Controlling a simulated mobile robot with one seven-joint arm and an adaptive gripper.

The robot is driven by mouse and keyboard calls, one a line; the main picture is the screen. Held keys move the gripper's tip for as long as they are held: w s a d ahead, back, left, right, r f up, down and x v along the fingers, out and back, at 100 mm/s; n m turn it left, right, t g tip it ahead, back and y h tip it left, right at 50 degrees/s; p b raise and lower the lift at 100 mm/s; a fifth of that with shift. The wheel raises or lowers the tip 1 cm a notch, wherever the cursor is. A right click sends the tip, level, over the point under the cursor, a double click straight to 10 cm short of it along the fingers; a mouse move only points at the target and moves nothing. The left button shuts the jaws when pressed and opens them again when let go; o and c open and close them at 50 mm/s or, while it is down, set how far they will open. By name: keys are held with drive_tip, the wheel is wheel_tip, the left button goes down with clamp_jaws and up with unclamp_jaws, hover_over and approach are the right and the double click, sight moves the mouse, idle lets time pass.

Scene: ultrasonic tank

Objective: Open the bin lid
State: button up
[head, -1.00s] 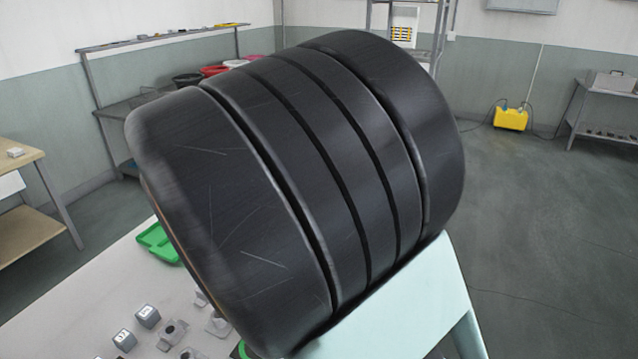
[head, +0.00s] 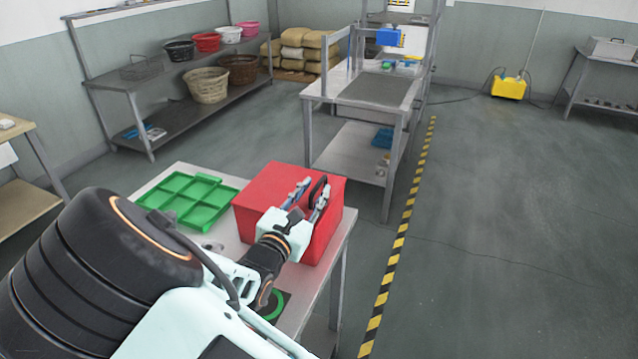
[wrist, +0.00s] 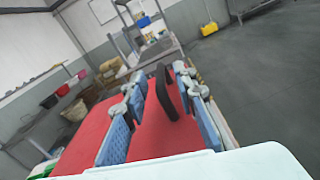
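The red bin (head: 247,222) stands on the light table with its flat red lid (head: 272,180) closed. A black upright handle (head: 316,186) rises from the lid near its right side. In the wrist view the handle (wrist: 165,92) stands between the blue-padded fingers of my gripper (wrist: 158,112), with a gap on the left and a narrower one on the right. My gripper (head: 308,198) is open, just above the lid at the handle. Whether either finger touches the handle is hard to tell.
A green compartment tray (head: 188,200) lies left of the bin. A green ring (head: 272,305) is partly hidden by my arm near the front edge. A grey workbench (head: 372,90) stands behind. The floor to the right is open.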

sight(323, 178)
drive_tip(key=shift+x, duration=1.5)
drive_tip(key=shift+c, duration=0.3)
clamp_jaws()
